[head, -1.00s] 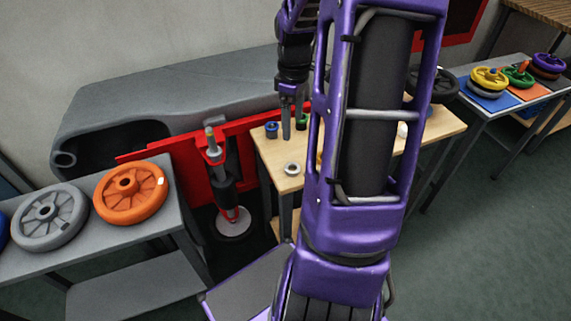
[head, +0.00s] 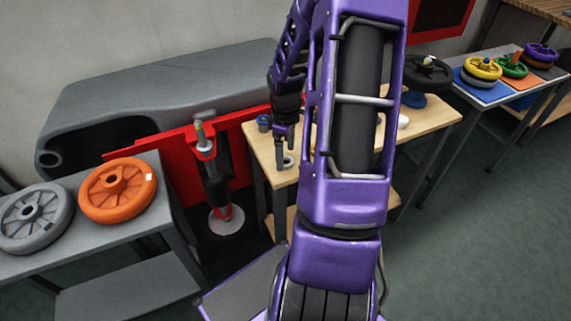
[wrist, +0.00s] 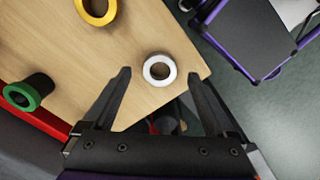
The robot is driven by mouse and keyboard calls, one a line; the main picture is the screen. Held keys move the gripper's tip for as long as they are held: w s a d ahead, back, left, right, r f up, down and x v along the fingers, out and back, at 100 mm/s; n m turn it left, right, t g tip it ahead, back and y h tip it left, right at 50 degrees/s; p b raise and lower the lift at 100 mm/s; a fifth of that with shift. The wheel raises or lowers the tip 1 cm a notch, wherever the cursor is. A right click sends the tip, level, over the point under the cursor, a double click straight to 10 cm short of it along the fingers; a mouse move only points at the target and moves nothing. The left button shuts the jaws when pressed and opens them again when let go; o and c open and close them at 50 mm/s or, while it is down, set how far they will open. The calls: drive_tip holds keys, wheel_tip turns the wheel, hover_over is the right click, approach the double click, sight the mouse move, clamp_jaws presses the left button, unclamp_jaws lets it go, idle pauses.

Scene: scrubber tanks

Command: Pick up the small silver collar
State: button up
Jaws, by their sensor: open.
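The small silver collar (head: 289,165) is a short ring lying flat near the left front edge of the wooden table (head: 437,112). In the wrist view the collar (wrist: 147,71) looks pale, with its hole facing up, close to the table corner. My gripper (head: 284,147) is above it, pointing down. In the wrist view my gripper (wrist: 161,76) is open, and the collar appears between its two fingertips, beyond them on the tabletop. Nothing is held.
A yellow ring (wrist: 82,14) and a green-rimmed black part (wrist: 38,91) are on the same table. A blue part (head: 263,121) stands behind the collar. A red frame (head: 180,151) is left of the table. Wood around the collar is clear.

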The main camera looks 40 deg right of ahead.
drive_tip(key=shift+f, duration=0.95)
clamp_jaws()
drive_tip(key=shift+r, duration=0.1)
